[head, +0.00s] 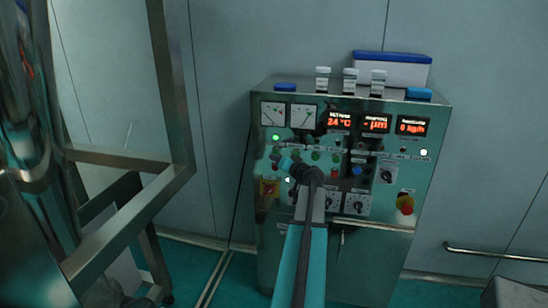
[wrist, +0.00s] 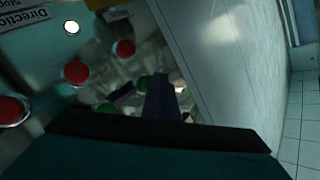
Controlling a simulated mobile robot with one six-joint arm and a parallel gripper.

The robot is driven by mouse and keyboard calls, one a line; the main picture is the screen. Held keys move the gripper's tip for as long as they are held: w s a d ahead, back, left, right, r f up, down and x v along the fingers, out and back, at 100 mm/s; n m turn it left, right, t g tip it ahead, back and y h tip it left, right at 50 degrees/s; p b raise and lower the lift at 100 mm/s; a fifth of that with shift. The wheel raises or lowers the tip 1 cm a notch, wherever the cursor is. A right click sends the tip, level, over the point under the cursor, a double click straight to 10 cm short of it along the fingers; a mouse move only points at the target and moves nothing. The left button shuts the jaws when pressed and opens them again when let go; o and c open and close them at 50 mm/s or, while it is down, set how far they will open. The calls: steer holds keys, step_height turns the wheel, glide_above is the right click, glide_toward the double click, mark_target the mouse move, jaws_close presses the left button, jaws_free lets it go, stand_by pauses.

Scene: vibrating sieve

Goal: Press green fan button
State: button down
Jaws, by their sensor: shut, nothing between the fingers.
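The steel control cabinet (head: 390,240) stands ahead in the head view, with rows of small buttons on its sloped panel. Green buttons (head: 315,155) show there, too small to read which one is the fan's. In the wrist view my shut gripper (wrist: 162,95) points at the panel. A green button (wrist: 145,82) is just left of the fingertips, partly covered. Another green button (wrist: 107,108) lies further left. Contact cannot be told.
Red buttons (wrist: 77,72) sit near the green ones. A red emergency knob (head: 405,204) is at the cabinet's right. Small jars (head: 350,82) and a blue-lidded box (head: 392,70) stand on top. A metal frame (head: 130,215) stands at the left.

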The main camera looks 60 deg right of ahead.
steer(key=a, duration=0.1)
steer(key=s+a+b, duration=0.1)
steer(key=a, duration=0.1)
steer(key=a+b, duration=0.1)
steer(key=a, duration=0.1)
steer(key=shift+s, duration=0.3)
steer(key=shift+d, duration=0.1)
stand_by(0.6)
steer(key=shift+w, duration=0.1)
